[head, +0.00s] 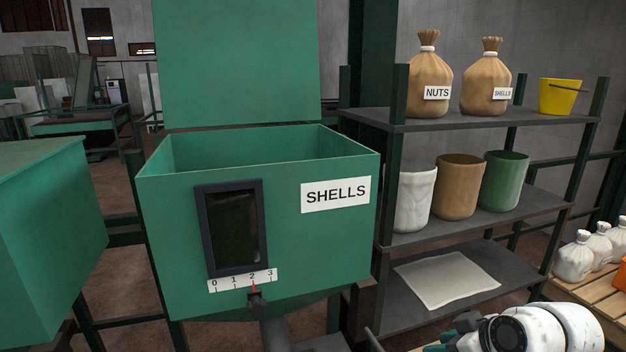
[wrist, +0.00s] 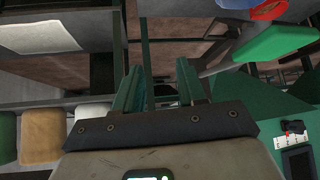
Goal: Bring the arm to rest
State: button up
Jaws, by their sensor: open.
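My arm (head: 545,330) is at the bottom right of the head view, in front of the shelf rack, and is partly cut off by the frame. My gripper (head: 446,338) points left at its end, low beside the rack. In the wrist view my gripper (wrist: 160,88) shows two green fingers apart with nothing between them. It touches nothing that I can see.
A green SHELLS hopper (head: 335,240) with an open top stands left of the gripper; its dial reads about 2. The rack's lower shelf (head: 400,310) holds a pale sheet (head: 447,280). A pallet (head: 570,292) with white sacks (head: 574,258) stands at the right.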

jog(key=s+f+m+g+h, duration=0.2)
jog(key=s+f+m+g, duration=0.15)
jog(key=s+f, duration=1.1)
jog(key=s+d+f+m+g+h, duration=0.1)
jog(key=s+d+f+m, duration=0.1)
jog(key=s, duration=0.8)
jog(key=s+d+f+m+g+h, duration=0.1)
jog(key=s+f, duration=0.3)
jog(key=s, duration=0.7)
jog(key=shift+d+m+h, duration=0.3)
jog(key=shift+d+m, duration=0.1)
jog(key=shift+m, duration=0.15)
jog(key=shift+w+a, duration=0.1)
